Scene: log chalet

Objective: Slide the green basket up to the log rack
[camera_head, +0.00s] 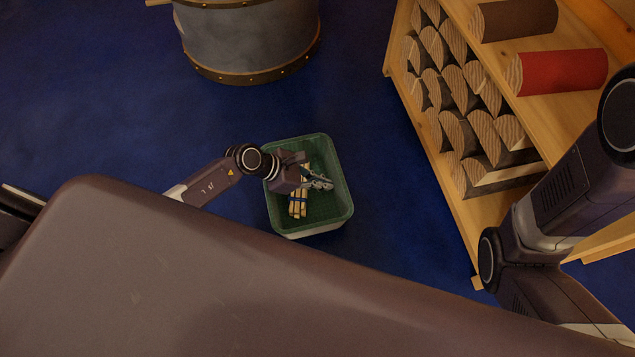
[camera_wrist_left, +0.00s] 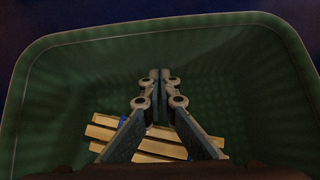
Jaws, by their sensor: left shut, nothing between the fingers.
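The green basket (camera_head: 338,192) stands on the blue floor near the middle of the head view. A bundle of light wooden sticks (camera_head: 299,203) with a blue band lies in it. The log rack (camera_head: 432,158), a wooden shelf with several split logs, stands to the right, with a strip of floor between it and the basket. My left gripper (camera_head: 324,183) is shut and empty, over the inside of the basket. In the left wrist view its fingers (camera_wrist_left: 160,78) point toward the basket's far wall (camera_wrist_left: 170,45), above the sticks (camera_wrist_left: 150,140). My right gripper is out of view.
A grey metal drum (camera_head: 248,42) with a riveted rim stands behind the basket. A red log (camera_head: 562,73) and a brown log (camera_head: 517,18) lie on the rack's upper board. My right arm crosses the rack's near end.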

